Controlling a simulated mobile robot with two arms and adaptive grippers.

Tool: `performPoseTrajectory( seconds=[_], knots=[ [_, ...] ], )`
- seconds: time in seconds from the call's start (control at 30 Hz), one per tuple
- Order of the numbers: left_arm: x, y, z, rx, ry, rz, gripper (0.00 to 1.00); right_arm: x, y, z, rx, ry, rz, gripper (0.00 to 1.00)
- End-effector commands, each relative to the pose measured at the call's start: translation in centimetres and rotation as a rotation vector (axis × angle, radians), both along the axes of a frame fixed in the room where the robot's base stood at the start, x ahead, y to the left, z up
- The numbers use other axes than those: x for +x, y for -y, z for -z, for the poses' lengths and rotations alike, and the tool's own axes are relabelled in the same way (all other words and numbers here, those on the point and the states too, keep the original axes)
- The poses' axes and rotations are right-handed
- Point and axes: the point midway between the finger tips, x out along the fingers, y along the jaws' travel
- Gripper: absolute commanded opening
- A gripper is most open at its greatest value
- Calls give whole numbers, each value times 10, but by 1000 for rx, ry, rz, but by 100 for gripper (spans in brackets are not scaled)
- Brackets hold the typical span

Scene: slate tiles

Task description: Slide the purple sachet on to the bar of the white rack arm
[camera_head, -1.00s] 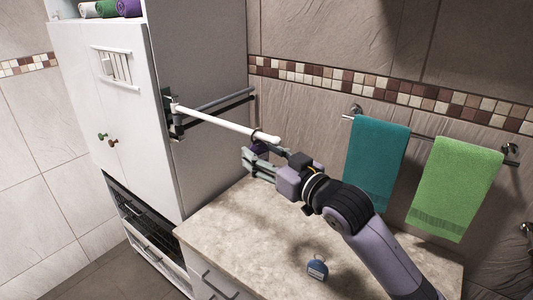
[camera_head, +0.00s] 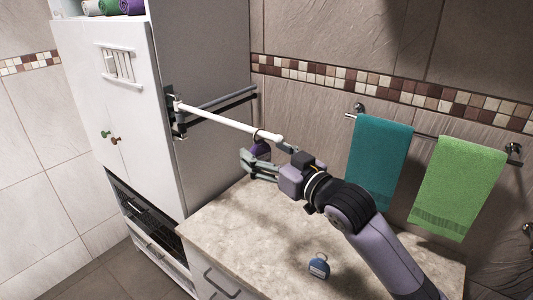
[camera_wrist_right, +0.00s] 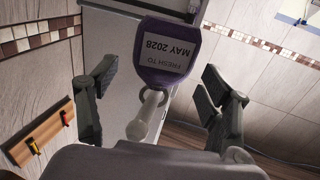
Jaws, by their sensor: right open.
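The purple sachet (camera_head: 262,150) hangs below the white rack arm's bar (camera_head: 225,122), close to the bar's free end. In the right wrist view the sachet (camera_wrist_right: 165,58) shows a white label reading "FRESH TO MAY 2028". Its ring (camera_wrist_right: 153,97) looks to be around the bar (camera_wrist_right: 139,126), just behind the rounded tip. My right gripper (camera_head: 267,160) is open at the bar's end. In the wrist view its fingers (camera_wrist_right: 158,78) stand apart on either side of the sachet, with visible gaps. My left gripper is not in view.
A dark rack arm (camera_head: 222,102) runs behind the white bar. A blue sachet (camera_head: 319,266) lies on the stone counter (camera_head: 245,225). A teal towel (camera_head: 378,160) and a green towel (camera_head: 457,185) hang on the wall rail. A white cabinet (camera_head: 110,110) stands left.

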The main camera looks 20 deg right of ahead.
Motion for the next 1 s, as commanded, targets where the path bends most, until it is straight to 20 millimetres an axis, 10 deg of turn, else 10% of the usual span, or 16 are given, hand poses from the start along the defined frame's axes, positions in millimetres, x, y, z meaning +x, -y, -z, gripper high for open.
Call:
performPoseTrajectory(
  seconds=[0.37,1.0],
  knots=[
    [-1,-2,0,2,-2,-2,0,-5,2,1,0,-1,0,74],
    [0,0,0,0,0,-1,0,-102,45,1,0,-2,1,74]
  ],
)
